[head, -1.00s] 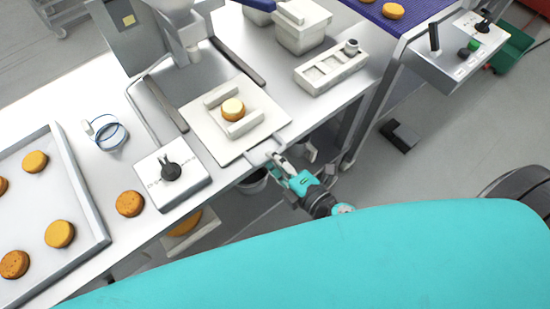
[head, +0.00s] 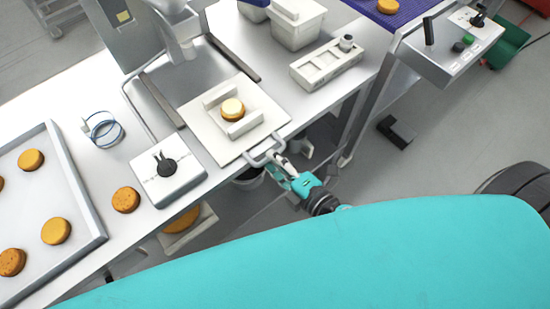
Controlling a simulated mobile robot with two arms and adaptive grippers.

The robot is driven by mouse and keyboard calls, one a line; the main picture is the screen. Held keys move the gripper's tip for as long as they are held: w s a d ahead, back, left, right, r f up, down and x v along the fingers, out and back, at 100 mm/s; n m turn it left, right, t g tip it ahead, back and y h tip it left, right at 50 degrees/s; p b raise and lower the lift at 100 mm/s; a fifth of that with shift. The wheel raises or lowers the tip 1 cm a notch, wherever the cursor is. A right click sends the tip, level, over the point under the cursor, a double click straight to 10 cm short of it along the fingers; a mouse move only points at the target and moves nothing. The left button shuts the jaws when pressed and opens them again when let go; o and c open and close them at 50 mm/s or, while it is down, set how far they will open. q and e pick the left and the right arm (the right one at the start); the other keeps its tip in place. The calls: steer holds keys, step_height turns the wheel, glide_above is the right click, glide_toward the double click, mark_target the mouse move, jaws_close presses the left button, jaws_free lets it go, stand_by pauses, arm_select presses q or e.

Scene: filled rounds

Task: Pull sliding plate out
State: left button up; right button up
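The sliding plate (head: 205,127) is a pale square slab that extends toward the front edge of the table. A round filled cake (head: 233,109) sits on it between two light blocks. A metal loop handle (head: 262,150) sticks out from the plate's front edge. My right gripper (head: 282,163) is at this handle, its fingers around or against the bar. Whether the fingers are shut on it is too small to tell. My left gripper is not in view.
A tray (head: 98,236) with several round cakes lies at the left. A control box with a black knob (head: 166,168) and a loose cake (head: 126,200) stand near the front edge. A compartmented holder (head: 327,65) and white tubs (head: 297,24) are at the back right.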

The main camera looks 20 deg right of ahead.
steer(key=shift+o, duration=0.4)
steer(key=v, duration=1.2)
steer(key=s+d+f+m+g+h, duration=0.15)
steer(key=f+m, duration=0.25)
steer(key=f, duration=0.7)
steer(key=s+d+f+m+g+h, duration=0.1)
steer(key=s+f+m+g, duration=0.2)
steer(key=f, duration=0.8)
steer(key=s+d+f+m+g+h, duration=0.15)
steer(key=f+m, duration=0.35)
steer(key=f, duration=0.6)
steer(key=s+d+f+m+g, duration=0.1)
steer(key=s+f+m+g, duration=0.2)
steer(key=s+f, duration=0.3)
steer(key=s+d+f+m+g+h, duration=0.1)
steer(key=s+f+m+g, duration=0.3)
steer(key=f, duration=0.5)
steer(key=shift+s+d+m+g, duration=0.3)
steer(key=shift+s+d, duration=0.45)
steer(key=shift+s, duration=0.45)
